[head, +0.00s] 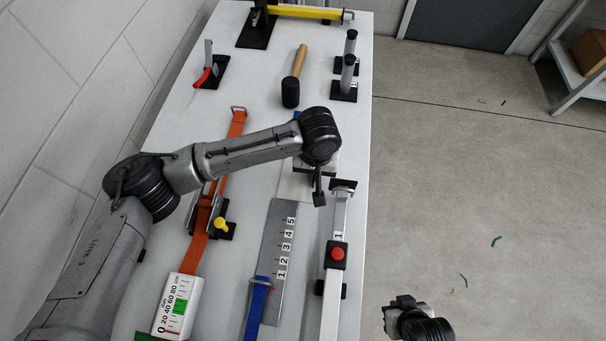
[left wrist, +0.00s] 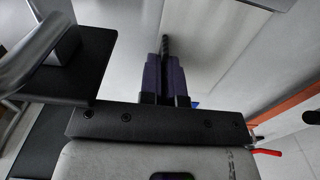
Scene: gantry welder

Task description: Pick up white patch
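A pale, flat whitish piece (head: 294,187), which may be the white patch, lies on the table just above the numbered grey ruler plate in the head view. My arm partly covers it. My left gripper (head: 319,196) points down at its right side. In the left wrist view the left gripper's fingers (left wrist: 165,48) are close together, with a pale surface (left wrist: 200,40) beyond them. I see nothing clearly held, and I cannot tell whether the tips touch the patch. My right gripper (head: 398,304) is off the table's right side; its fingers are too small to read.
The ruler plate (head: 277,255), a blue strap (head: 257,306), a rail with a red knob (head: 337,254) and an orange strap (head: 202,235) lie nearby.

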